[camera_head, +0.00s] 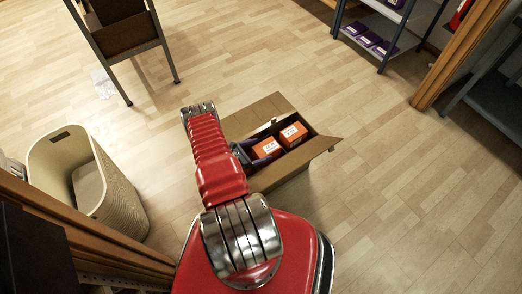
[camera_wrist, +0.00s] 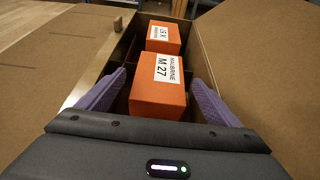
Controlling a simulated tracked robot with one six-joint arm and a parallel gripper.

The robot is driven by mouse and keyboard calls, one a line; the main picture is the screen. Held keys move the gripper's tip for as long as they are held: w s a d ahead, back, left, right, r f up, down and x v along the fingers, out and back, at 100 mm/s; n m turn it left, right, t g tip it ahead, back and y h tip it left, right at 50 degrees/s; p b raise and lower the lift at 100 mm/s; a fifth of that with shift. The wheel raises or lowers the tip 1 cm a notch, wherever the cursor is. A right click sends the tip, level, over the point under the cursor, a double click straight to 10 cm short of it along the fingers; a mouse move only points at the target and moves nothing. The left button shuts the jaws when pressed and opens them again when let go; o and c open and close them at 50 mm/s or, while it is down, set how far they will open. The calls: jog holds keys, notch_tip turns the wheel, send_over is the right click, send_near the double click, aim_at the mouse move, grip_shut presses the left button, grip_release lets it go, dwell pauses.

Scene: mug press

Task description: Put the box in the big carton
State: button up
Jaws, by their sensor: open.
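The big carton (camera_head: 263,181) stands open on the floor in front of my base, flaps spread. Two orange boxes with white labels are inside it. The nearer box (camera_wrist: 158,97) reads "M 27" in the wrist view and shows in the head view (camera_head: 267,147). The other box (camera_wrist: 163,38) lies beyond it; in the head view it is on the right (camera_head: 293,134). My gripper (camera_wrist: 153,98) reaches into the carton. Its purple fingers are open and apart, one on each side of the nearer box. Whether they touch it cannot be told.
A beige bin (camera_head: 113,197) stands on the floor at the left. A shelf with purple packages (camera_head: 368,39) is at the upper right, and a stand with a brown carton (camera_head: 120,27) at the upper left. The floor right of the carton is clear.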

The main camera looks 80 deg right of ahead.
jog(key=v, duration=1)
jog(key=shift+w, duration=0.1)
jog(key=shift+r, duration=0.1)
dwell(0.5)
